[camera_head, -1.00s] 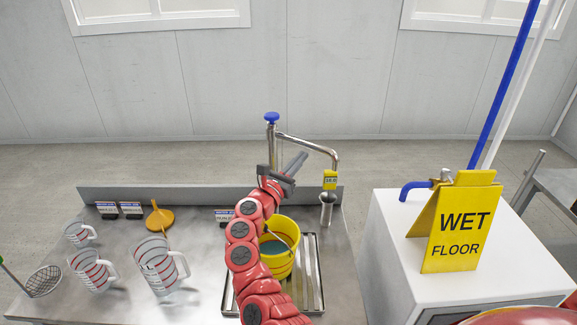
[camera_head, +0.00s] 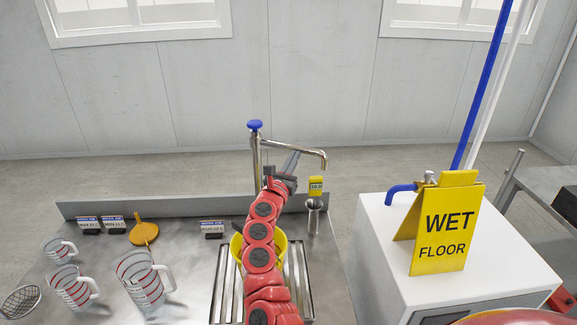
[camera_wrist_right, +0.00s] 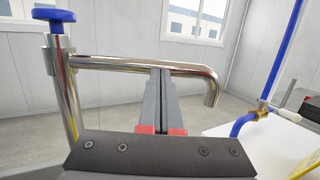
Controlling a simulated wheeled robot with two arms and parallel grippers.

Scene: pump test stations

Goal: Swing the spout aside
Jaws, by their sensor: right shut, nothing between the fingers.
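The metal spout (camera_head: 298,151) runs right from the top of an upright steel post (camera_head: 257,160) with a blue knob (camera_head: 255,125), and its end bends down. In the right wrist view the spout (camera_wrist_right: 120,63) crosses behind my fingers. My right gripper (camera_head: 293,158) is shut and empty, with its fingers pointing up at the spout's middle. In the right wrist view the fingertips (camera_wrist_right: 165,72) overlap the pipe; I cannot tell whether they touch it. My left gripper is not in view.
A yellow bucket (camera_head: 281,243) stands on a ribbed tray (camera_head: 295,280), partly hidden by my right arm. A metal cup (camera_head: 313,218) is below the spout's end, by a yellow tag (camera_head: 316,187). Measuring jugs (camera_head: 140,275) stand left. A wet-floor sign (camera_head: 447,228) stands on a white cabinet (camera_head: 485,270).

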